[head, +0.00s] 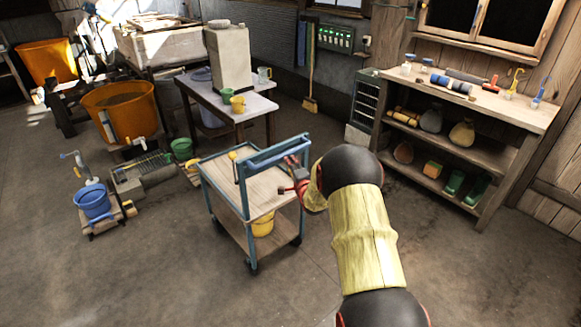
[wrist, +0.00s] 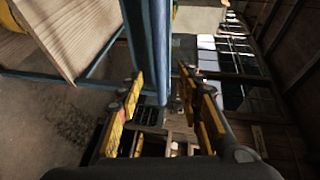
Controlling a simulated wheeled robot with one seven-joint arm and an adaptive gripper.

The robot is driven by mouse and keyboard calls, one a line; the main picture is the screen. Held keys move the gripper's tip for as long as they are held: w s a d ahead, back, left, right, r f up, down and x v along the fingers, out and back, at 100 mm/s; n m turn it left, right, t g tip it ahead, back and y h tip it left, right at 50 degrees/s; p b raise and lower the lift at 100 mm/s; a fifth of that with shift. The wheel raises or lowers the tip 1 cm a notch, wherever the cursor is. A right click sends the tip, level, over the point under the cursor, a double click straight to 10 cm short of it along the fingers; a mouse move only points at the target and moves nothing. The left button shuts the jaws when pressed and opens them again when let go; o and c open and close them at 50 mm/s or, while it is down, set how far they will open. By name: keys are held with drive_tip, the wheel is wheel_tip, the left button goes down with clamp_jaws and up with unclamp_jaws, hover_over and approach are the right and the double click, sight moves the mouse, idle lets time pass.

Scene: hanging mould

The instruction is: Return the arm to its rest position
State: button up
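My gripper (head: 293,178) is at the near right end of the blue trolley (head: 248,212), by its raised blue handle rail. In the wrist view its two yellow fingers (wrist: 160,85) are apart. The blue rail (wrist: 150,45) shows between them, and I cannot tell whether it touches a finger. No held object shows. My arm, with a pale yellow sleeve, reaches forward from the lower right of the head view. A small yellow-topped item (head: 233,156) is at the trolley's left side; its exact fixing is unclear.
A yellow bucket (head: 263,224) stands on the trolley's lower shelf. A table with a large pale container (head: 229,58) is behind. A wooden shelf unit (head: 500,150) stands right of my arm. Floor in front of the trolley is clear; a blue bucket (head: 93,203) stands left.

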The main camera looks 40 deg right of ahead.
idle(0.3)
drive_tip(key=s+f+n+g, duration=0.4)
drive_tip(key=s+f, duration=0.2)
drive_tip(key=f, duration=0.4)
drive_tip(key=s+a+f+n+g+y, duration=0.1)
drive_tip(key=s+a+f+n+g, duration=0.1)
drive_tip(key=s+a+n+g, duration=0.35)
drive_tip(key=s+a+r+n+y+p, duration=0.1)
drive_tip(key=s+a+r+n, duration=0.4)
drive_tip(key=s+a+r, duration=1)
drive_tip(key=s+a+r+n+y, duration=0.3)
drive_tip(key=s+a+r+n, duration=0.3)
drive_tip(key=s+a+r, duration=0.9)
drive_tip(key=s, duration=0.5)
drive_tip(key=shift+a+r+p, duration=0.15)
drive_tip(key=shift+r+p, duration=0.2)
drive_tip(key=shift+r, duration=0.05)
